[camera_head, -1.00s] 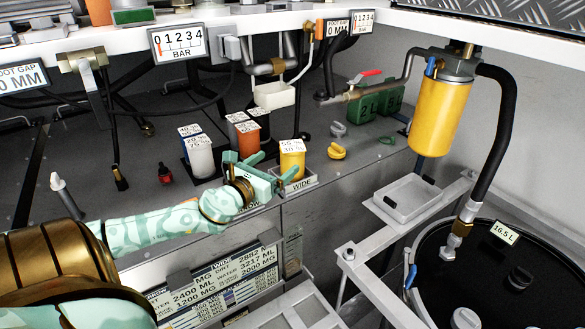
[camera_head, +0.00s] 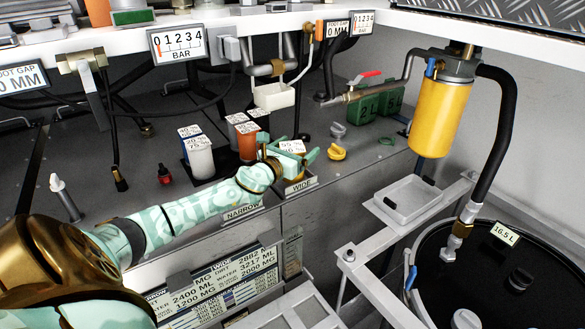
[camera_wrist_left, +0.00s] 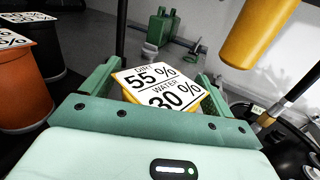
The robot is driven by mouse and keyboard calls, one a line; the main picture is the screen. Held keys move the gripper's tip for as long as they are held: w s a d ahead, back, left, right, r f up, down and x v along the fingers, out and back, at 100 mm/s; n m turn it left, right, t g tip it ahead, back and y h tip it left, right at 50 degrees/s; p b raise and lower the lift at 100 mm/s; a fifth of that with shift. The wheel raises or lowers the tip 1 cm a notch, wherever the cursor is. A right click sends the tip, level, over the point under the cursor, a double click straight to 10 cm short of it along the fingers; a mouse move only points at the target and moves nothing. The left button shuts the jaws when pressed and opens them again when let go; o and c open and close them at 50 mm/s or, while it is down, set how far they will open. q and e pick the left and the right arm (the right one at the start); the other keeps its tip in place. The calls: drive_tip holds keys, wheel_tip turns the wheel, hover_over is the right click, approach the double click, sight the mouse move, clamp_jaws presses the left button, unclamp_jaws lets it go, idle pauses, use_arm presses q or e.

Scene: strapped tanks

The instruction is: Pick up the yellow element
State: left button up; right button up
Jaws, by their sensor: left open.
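The yellow element (camera_head: 292,146) has a white top label reading "55 %" and "30 %". It stands at the "WIDE" plate (camera_head: 301,184) on the grey bench, with most of its body hidden by my gripper. My left gripper (camera_head: 290,152) is open, with its green fingers on either side of the element's top. In the left wrist view the element (camera_wrist_left: 158,88) lies between the two fingers (camera_wrist_left: 156,80), with a visible gap on the right side. Whether either finger touches it I cannot tell. My right gripper is not in view.
White (camera_head: 198,158) and orange (camera_head: 247,141) labelled elements stand close by on the left. A small yellow cap (camera_head: 337,152) lies just right. A large yellow canister (camera_head: 441,115) hangs further right, above a grey tray (camera_head: 411,199). A white shelf edge runs overhead.

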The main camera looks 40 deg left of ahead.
use_arm(q)
drive_tip(key=shift+r, duration=0.1)
clamp_jaws()
